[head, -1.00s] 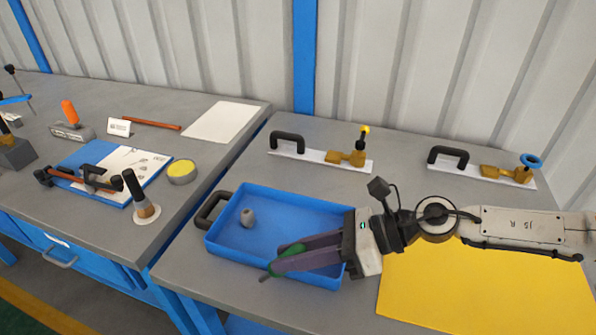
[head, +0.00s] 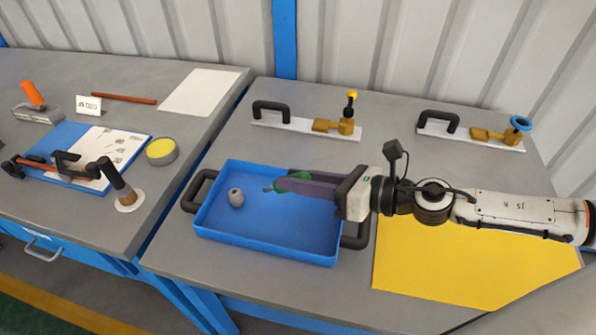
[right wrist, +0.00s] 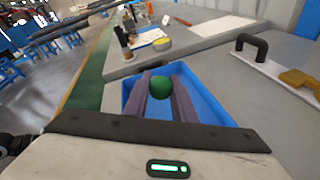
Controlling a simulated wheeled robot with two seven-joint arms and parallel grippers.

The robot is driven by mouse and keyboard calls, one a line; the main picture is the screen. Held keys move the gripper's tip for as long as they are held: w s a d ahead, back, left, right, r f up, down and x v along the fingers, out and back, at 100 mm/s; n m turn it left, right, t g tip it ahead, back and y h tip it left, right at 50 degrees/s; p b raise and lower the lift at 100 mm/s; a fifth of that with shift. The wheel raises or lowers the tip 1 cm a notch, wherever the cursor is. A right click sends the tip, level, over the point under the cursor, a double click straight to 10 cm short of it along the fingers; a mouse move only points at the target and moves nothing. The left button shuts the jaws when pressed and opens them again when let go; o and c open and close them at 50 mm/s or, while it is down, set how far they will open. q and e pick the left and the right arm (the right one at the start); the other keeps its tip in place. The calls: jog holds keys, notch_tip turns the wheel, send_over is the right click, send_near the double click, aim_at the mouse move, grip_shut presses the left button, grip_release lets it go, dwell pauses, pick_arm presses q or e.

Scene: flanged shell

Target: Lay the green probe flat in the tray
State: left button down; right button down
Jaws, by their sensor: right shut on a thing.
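The green probe (head: 279,186) is held between the purple fingers of my right gripper (head: 290,184), with its thin grey tip pointing left. In the right wrist view its round green end (right wrist: 160,88) shows between the fingertips. My right gripper is shut on it over the blue tray (head: 262,250). The probe appears raised above the tray floor, though its exact height is hard to tell. A small grey rounded piece (head: 236,198) lies in the left part of the tray. My left gripper is not in view.
A yellow mat (head: 450,262) lies to the right of the tray. Two white plates with black handles and brass valves (head: 347,125) (head: 505,133) stand behind. The left bench holds a blue clipboard (head: 60,145), a yellow-topped tin (head: 161,151) and a black-handled tool (head: 115,180).

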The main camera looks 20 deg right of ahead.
jog(key=shift+f, duration=1.8)
jog(key=shift+f+b, duration=1.15)
jog(key=shift+f, duration=0.35)
jog(key=c, duration=1.4)
grip_release()
jog(key=shift+d, duration=0.1)
jog(key=shift+s+d+f+b, duration=0.1)
jog(key=shift+s+d+b, duration=0.2)
jog(key=shift+s, duration=0.05)
jog(key=b+v, duration=0.2)
jog(key=v, duration=0.4)
jog(key=shift+s+d+b, duration=0.15)
jog(key=shift+s+b, duration=0.15)
jog(key=shift+b, duration=0.1)
jog(key=shift+r+v, duration=0.15)
jog(key=shift+v, duration=0.55)
jog(key=shift+r+v, duration=0.15)
jog(key=shift+v, duration=0.55)
